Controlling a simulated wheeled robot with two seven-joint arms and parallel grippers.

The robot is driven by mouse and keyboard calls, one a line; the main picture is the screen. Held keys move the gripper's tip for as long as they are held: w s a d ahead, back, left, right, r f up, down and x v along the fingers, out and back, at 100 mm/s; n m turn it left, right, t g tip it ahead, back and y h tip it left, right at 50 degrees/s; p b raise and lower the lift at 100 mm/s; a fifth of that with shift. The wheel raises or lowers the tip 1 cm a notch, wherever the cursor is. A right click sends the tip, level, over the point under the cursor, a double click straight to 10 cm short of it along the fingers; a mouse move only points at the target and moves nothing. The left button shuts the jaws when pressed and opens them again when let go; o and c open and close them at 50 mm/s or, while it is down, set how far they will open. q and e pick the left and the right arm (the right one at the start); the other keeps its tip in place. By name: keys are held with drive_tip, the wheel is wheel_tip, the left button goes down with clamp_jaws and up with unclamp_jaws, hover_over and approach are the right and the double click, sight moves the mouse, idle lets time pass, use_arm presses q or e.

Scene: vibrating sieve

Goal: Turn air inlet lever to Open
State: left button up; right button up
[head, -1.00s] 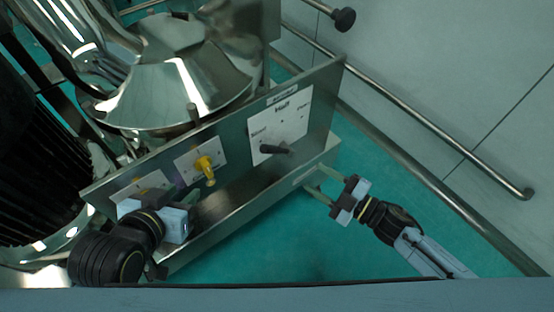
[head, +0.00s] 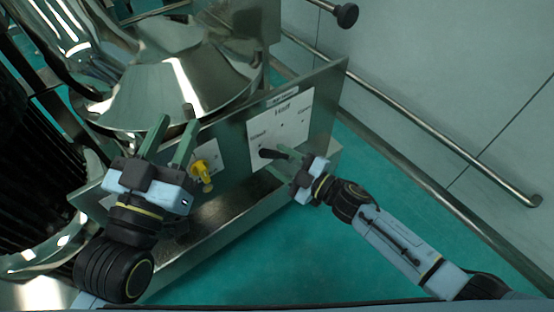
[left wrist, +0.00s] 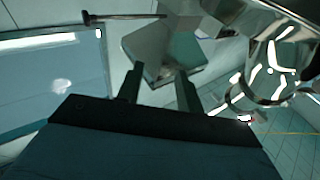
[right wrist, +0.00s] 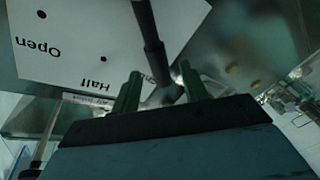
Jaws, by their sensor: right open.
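The black lever (head: 268,154) sits at the lower left of a white plate (head: 280,122) on the steel panel. In the right wrist view the lever (right wrist: 150,38) hangs from the top to between the fingers. The plate (right wrist: 75,40) there reads "Open" and "Half" upside down; a third label is partly hidden. My right gripper (head: 281,160) is open, its fingertips at the lever; I cannot tell if they touch it. It also shows in the right wrist view (right wrist: 160,85). My left gripper (head: 172,130) is open and empty, raised before the panel's left part.
A yellow valve handle (head: 203,173) protrudes from the panel, right of my left gripper. A shiny steel vessel (head: 170,90) stands behind the panel. A steel rail (head: 420,118) runs along the wall at right. The green floor (head: 330,260) is clear.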

use_arm(q)
drive_tip(key=shift+s+d+r+t, duration=0.1)
drive_tip(key=shift+s+r+t, duration=0.05)
drive_tip(key=shift+r+t, duration=0.3)
drive_tip(key=shift+s+r+t, duration=0.15)
drive_tip(key=shift+r+t, duration=0.1)
drive_tip(key=shift+r, duration=0.3)
use_arm(e)
drive_tip(key=shift+w+a, duration=0.45)
drive_tip(key=shift+a, duration=0.15)
drive_tip(key=shift+c, duration=0.2)
clamp_jaws()
